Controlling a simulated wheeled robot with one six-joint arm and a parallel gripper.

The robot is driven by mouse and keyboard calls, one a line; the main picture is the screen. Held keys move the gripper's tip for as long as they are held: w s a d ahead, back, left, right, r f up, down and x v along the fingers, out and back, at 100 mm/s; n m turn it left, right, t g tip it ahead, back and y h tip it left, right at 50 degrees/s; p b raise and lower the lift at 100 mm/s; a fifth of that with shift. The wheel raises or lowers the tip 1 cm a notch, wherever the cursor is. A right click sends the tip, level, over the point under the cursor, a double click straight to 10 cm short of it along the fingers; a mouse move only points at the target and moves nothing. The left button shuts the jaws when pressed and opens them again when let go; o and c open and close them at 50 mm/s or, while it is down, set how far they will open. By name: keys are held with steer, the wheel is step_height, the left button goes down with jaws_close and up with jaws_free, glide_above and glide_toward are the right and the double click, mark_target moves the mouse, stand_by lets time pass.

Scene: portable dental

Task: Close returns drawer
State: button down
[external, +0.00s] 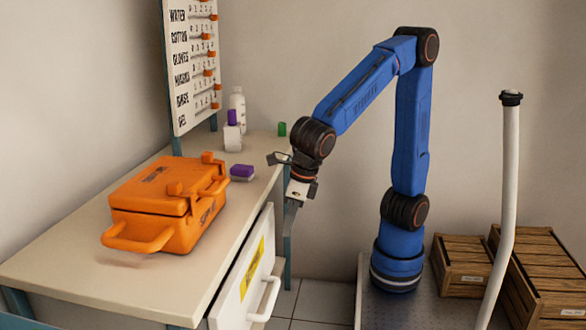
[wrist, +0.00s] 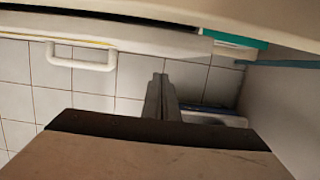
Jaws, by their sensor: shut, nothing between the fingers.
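The returns drawer (external: 236,300) is under the worktop, with a white front, a yellow label and a white bar handle (external: 266,298). Its front appears to stand slightly out from the worktop edge, but I cannot tell how far it is open. In the wrist view the drawer front runs across the upper left, with its handle (wrist: 82,66) hanging below. My gripper (external: 289,222) is shut and empty, pointing down beside the far end of the drawer front. Its closed fingers show in the middle of the wrist view (wrist: 162,88), apart from the handle.
A label board (external: 190,65) stands behind. Wooden crates (external: 462,265) and a white pole (external: 510,190) are at right. The tiled floor (wrist: 60,95) before the drawer looks clear.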

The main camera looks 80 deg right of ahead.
mark_target(261, 224)
steer(key=shift+s+a+r+t, duration=0.9)
steer(key=shift+s+r, duration=1.7)
steer(key=shift+r, duration=1.85)
steer(key=w+f, duration=0.7)
steer(key=f, duration=0.1)
steer(key=shift+w+f, duration=0.3)
steer(key=shift+f, duration=0.1)
steer(key=w, duration=0.4)
steer(key=shift+w+a+r, duration=0.1)
steer(key=shift+w+r, duration=0.05)
steer(key=shift+w, duration=0.15)
